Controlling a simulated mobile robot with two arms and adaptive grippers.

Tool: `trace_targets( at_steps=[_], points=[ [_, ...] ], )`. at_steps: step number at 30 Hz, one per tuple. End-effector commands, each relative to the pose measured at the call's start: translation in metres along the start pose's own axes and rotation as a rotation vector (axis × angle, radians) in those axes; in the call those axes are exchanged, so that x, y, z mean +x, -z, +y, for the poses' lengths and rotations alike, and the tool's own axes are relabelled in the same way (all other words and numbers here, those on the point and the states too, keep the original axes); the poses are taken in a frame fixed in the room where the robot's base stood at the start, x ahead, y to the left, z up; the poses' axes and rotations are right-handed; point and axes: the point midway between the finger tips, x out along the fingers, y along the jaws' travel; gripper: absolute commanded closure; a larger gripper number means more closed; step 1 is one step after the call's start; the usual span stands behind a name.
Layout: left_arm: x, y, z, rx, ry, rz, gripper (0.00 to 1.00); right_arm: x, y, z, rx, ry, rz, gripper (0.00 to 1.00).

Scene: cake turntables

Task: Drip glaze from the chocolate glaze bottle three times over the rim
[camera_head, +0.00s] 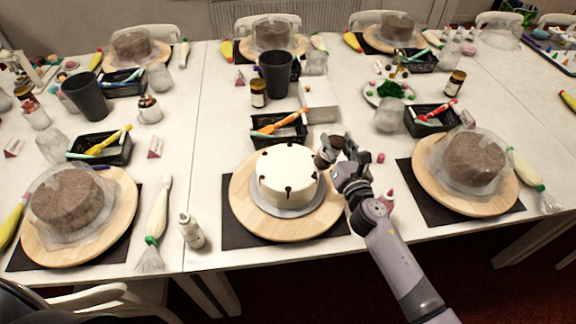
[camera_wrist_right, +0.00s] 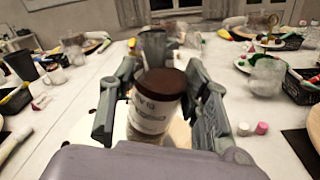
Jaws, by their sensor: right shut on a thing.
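The white cake (camera_head: 287,172) stands on a grey board (camera_head: 297,211) on the wooden turntable (camera_head: 247,212). Several dark brown glaze spots sit around its top rim, some running down the side. My right gripper (camera_head: 337,165) is at the cake's right edge. It is shut on the chocolate glaze bottle (camera_head: 324,159), which has a brown end and a pale label. In the right wrist view the bottle (camera_wrist_right: 152,105) sits between both fingers and hides much of the cake behind it. Its exact tilt is hard to tell. My left gripper is not in view.
A black tray with brushes (camera_head: 279,131) and a white box (camera_head: 319,101) stand behind the turntable. A white bottle (camera_head: 191,231) stands to the left and a red-tipped bottle (camera_head: 388,198) to the right. Brown cakes on turntables (camera_head: 422,172) flank both sides.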

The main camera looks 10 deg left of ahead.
Motion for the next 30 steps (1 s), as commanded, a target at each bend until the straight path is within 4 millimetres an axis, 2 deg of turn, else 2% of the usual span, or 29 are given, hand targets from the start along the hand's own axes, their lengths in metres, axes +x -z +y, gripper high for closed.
trace_targets(
  at_steps=[8,11,22,25,30],
  points=[
    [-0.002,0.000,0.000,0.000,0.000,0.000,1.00,0.000,-0.003,0.001,0.000,-0.001,-0.002,0.70],
    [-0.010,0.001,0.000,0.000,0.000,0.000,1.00,0.000,-0.011,0.004,0.000,-0.001,-0.002,0.70],
    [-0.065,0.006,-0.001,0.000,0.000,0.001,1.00,0.000,-0.064,0.023,-0.001,-0.001,-0.002,0.70],
    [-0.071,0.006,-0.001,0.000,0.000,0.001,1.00,0.000,-0.069,0.025,0.000,-0.001,-0.001,0.70],
    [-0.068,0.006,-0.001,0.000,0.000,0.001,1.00,0.000,-0.067,0.024,0.000,-0.001,-0.001,0.70]
  ],
)
